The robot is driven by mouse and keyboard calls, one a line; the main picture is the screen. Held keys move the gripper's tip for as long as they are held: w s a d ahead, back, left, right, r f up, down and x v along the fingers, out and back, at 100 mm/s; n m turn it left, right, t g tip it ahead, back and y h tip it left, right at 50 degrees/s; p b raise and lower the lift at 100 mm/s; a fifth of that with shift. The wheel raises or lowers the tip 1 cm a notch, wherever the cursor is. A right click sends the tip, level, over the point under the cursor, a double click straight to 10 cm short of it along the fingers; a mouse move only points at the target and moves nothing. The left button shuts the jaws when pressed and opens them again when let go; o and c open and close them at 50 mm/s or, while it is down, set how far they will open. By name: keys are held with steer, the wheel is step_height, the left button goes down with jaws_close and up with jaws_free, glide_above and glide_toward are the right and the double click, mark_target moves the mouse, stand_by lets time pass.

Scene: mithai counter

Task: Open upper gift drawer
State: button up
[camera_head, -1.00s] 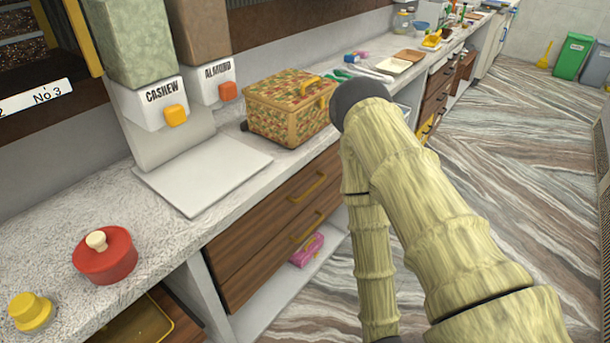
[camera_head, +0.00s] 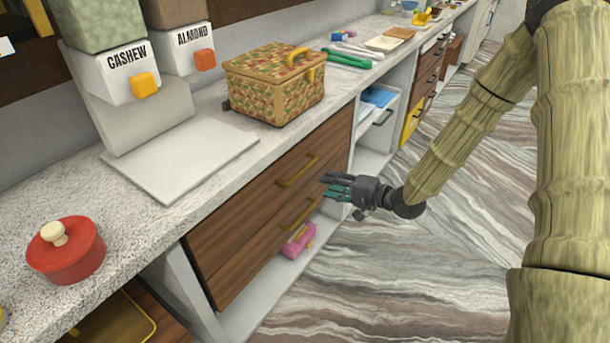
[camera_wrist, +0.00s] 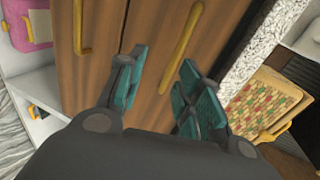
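Two stacked brown wooden drawers with brass bar handles sit under the counter, both shut in the head view. The upper drawer (camera_head: 262,205) has its upper handle (camera_head: 297,170); the lower drawer (camera_head: 238,266) has its lower handle (camera_head: 299,213). My gripper (camera_head: 326,187) is in front of the drawers, just right of the handles, its fingers apart and empty. In the wrist view the upper handle (camera_wrist: 181,45) lies ahead of the gap between my teal fingertips (camera_wrist: 160,75), apart from them. The lower handle (camera_wrist: 78,28) is to the left.
A patterned basket (camera_head: 262,95) stands on the counter above the drawers. A red lidded pot (camera_head: 66,255) is at the left. A pink item (camera_head: 296,242) lies on the shelf below. The marble floor in front is clear.

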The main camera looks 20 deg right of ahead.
mark_target(307, 169)
steer(key=shift+y, duration=0.3)
steer(key=w+a, duration=0.2)
steer(key=w, duration=0.1)
steer(key=w+a, duration=0.1)
steer(key=w, duration=0.2)
steer(key=w+a, duration=0.2)
steer(key=w, duration=0.1)
steer(key=shift+w+a, duration=0.15)
steer(key=shift+a, duration=0.15)
jaws_close()
